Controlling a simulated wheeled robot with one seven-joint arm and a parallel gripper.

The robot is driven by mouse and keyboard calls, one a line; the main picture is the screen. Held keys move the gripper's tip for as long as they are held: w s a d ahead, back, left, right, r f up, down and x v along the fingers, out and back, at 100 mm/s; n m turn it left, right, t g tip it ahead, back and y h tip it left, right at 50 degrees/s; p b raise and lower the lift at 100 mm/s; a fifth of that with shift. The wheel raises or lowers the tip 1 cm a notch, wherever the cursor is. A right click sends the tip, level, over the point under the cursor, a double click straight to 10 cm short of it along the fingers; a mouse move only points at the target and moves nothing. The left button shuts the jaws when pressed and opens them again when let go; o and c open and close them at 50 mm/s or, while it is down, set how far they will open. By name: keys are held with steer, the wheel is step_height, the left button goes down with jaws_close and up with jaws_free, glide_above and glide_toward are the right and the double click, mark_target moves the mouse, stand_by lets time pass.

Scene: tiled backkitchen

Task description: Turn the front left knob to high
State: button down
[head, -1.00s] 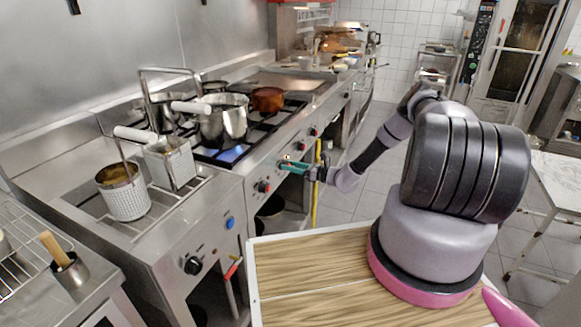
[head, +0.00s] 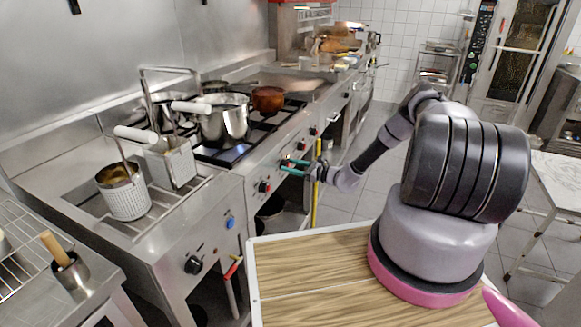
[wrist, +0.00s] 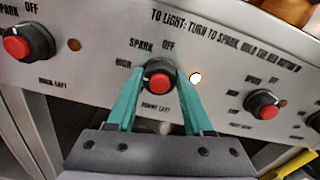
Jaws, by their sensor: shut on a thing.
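The front left knob (wrist: 158,77), black with a red centre, sits on the stove's steel front panel in the wrist view. "SPARK", "OFF" and "HIGH" are printed around it. My gripper (wrist: 160,85) has its two teal fingers on either side of the knob, shut on it. I cannot read the knob's exact setting. In the head view my gripper (head: 284,165) reaches the panel from the right, and its fingertips largely hide the knob.
The back left knob (wrist: 18,45) is at left and another knob (wrist: 263,104) at right. A small pale lit spot (wrist: 195,77) shows beside the front left knob. Pots (head: 223,120) stand on the burners. A yellow bar (head: 317,185) hangs close to my gripper.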

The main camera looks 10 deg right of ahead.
steer(key=shift+c, duration=1.5)
jaws_free()
steer(key=v, duration=1.1)
steer(key=s+a+r+n+g+h, duration=0.25)
steer(key=r+n, duration=0.25)
steer(key=r, duration=0.6)
steer(key=s+a+r+n+g+h, duration=0.15)
steer(key=s+r+n+g, duration=0.25)
steer(key=r, duration=0.8)
steer(key=s+a+r+n+g+h, duration=0.1)
steer(key=s+r+n+g+h, duration=0.3)
steer(key=r, duration=0.7)
steer(key=s+d+r+n+t+h, duration=0.1)
steer(key=s+r+n+t+h, duration=0.3)
steer(key=s+r, duration=1.5)
steer(key=s+n+t, duration=0.1)
steer(key=s+t, duration=0.2)
steer(key=s, duration=0.1)
steer(key=shift+d+r+n+h, duration=0.2)
steer(key=shift+d+n+h, duration=0.1)
steer(key=shift+d+n, duration=0.1)
